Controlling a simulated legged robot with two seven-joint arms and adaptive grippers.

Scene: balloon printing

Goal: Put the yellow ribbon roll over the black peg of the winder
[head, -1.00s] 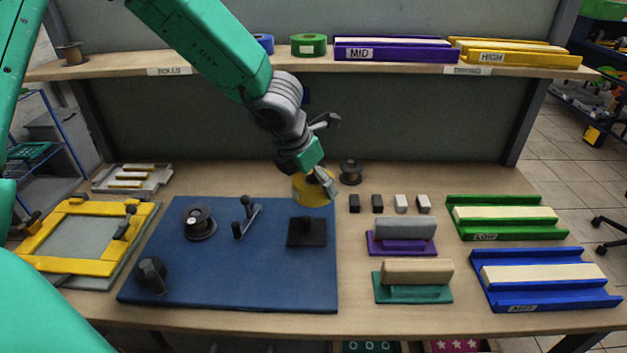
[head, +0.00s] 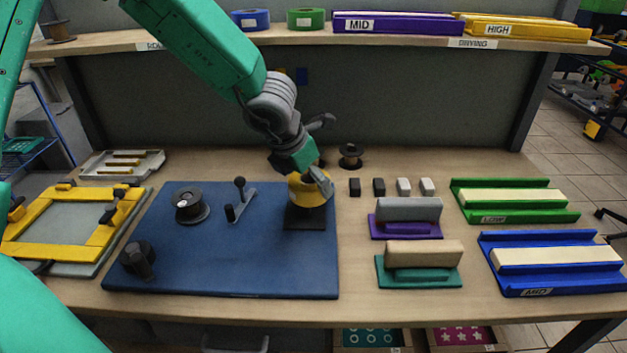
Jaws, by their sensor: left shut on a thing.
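My left gripper (head: 312,177) is shut on the yellow ribbon roll (head: 306,194), holding it over the winder's black square base (head: 305,223). The roll hides the black peg. I cannot tell whether the roll is around the peg or just above it. The winder's blue board (head: 225,265) also carries a dark spool (head: 189,206), a small lever (head: 240,190) and a black knob (head: 138,260). My right gripper is not in view.
A dark spool (head: 350,156) stands behind the board. Several small blocks (head: 379,187) and two stamp-like blocks (head: 406,220) are to the right. A yellow frame (head: 68,222) lies at left. Blue (head: 250,19) and green (head: 306,19) rolls sit on the shelf.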

